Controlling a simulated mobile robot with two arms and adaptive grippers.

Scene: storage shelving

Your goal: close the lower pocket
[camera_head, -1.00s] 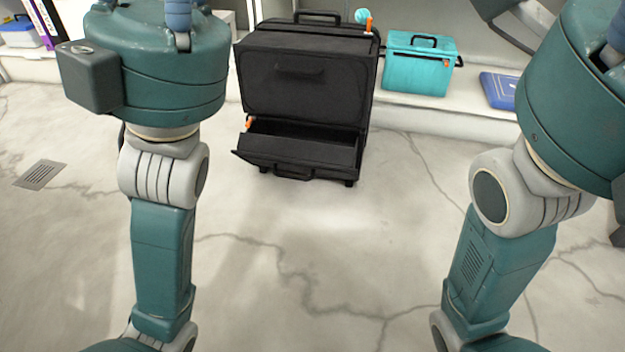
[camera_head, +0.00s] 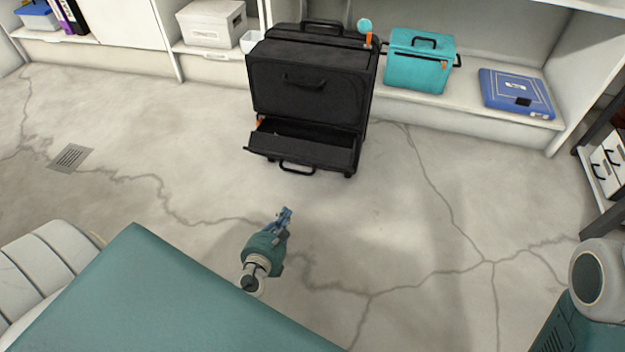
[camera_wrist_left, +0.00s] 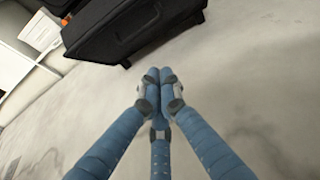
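The black suitcase (camera_head: 310,90) stands upright on the floor in front of the low shelf. Its lower pocket (camera_head: 305,151) is tilted open toward me, with a dark gap above its front panel and a handle at its front. My left gripper (camera_head: 286,212) is low over the floor, in front of the pocket and apart from it. In the left wrist view its blue fingers (camera_wrist_left: 160,80) are together with nothing between them, and part of the black case (camera_wrist_left: 125,25) shows beyond them. My right gripper is not in view.
A teal case (camera_head: 420,62) and a blue flat case (camera_head: 514,92) rest on the low shelf to the right. A white box (camera_head: 211,24) is at the back left. A dark rack stands at the right edge. The floor around the suitcase is clear.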

